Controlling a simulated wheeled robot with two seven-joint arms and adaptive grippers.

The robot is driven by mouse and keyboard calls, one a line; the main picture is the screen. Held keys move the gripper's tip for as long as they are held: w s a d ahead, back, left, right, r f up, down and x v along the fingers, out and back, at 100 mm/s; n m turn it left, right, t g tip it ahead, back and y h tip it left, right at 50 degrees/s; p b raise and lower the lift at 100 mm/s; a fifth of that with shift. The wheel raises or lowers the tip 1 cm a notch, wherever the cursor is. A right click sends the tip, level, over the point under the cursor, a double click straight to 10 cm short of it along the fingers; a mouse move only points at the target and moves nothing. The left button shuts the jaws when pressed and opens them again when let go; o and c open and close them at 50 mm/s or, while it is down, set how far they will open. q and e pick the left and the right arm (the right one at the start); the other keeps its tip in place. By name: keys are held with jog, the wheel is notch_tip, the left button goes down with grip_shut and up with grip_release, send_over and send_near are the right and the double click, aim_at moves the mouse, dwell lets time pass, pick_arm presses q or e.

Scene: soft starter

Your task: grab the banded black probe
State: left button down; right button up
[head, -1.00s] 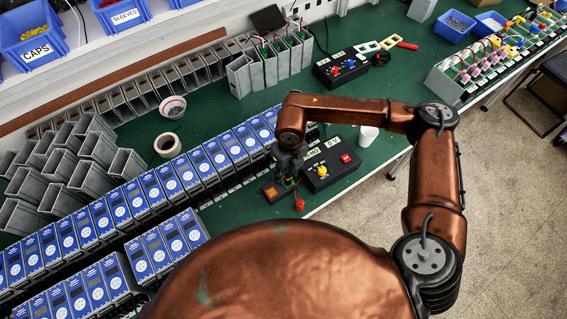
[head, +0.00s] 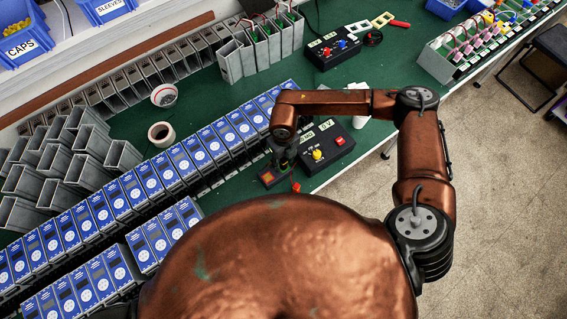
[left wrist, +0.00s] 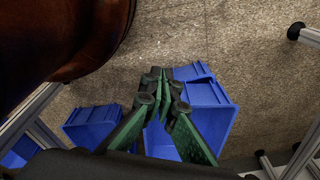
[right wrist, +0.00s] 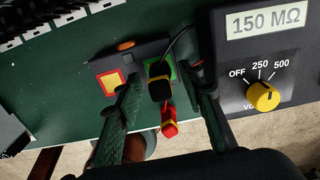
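The banded black probe (right wrist: 160,88), black with a yellow band and a black cable, shows in the right wrist view between the fingers of my right gripper (right wrist: 163,92). Those fingers stand apart on either side of it, with gaps visible. A red probe (right wrist: 169,127) lies just below it; it also shows in the head view (head: 295,186). In the head view my right gripper (head: 283,162) points down at the bench front, and the black probe cannot be made out there. My left gripper (left wrist: 162,85) has its fingertips together, with nothing seen in it, away from the bench.
A black tester (head: 325,146) with a yellow knob (right wrist: 263,96) stands close to the right of my right gripper. A small pad with an orange square (right wrist: 110,82) lies to the left. Blue-fronted units (head: 185,160) line the bench. Blue bins (left wrist: 208,105) lie below my left gripper.

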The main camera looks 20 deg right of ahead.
jog(key=c, duration=0.8)
grip_shut()
pick_arm(q)
jog(key=shift+s, duration=0.7)
pick_arm(e)
jog(key=shift+r, duration=0.15)
